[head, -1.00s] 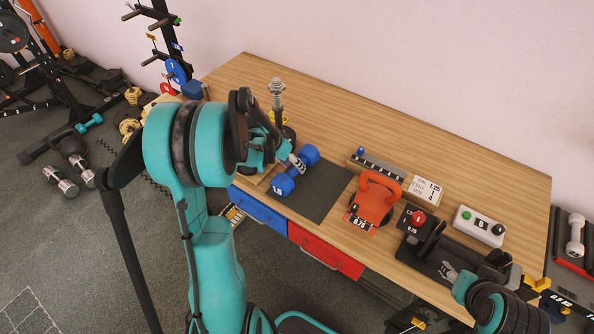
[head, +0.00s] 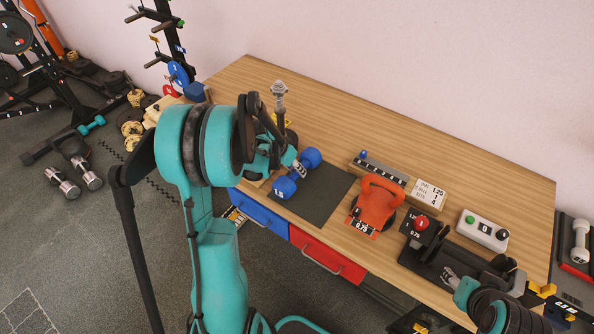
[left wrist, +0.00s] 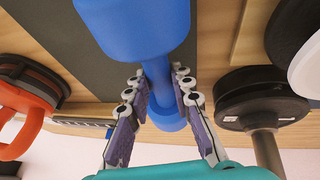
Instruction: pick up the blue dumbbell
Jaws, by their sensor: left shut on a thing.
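The blue dumbbell (head: 285,187) lies at the left edge of the dark mat (head: 325,197) on the wooden table. I cannot see any gap between it and the mat. My left gripper (head: 300,170) reaches it from the left, fingers around its handle. In the left wrist view the dumbbell's large blue head (left wrist: 130,25) is near the camera, and the left gripper's fingers (left wrist: 157,90) are shut on the handle from both sides. My right gripper (head: 450,272) is partly in view at the lower right; its fingers are too small to read.
Right of the mat stand an orange kettlebell (head: 377,203), a grey rail (head: 380,172), a white sign box (head: 427,196) and a white button box (head: 482,230). A metal post (head: 279,97) stands behind the left gripper. The table's back is clear.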

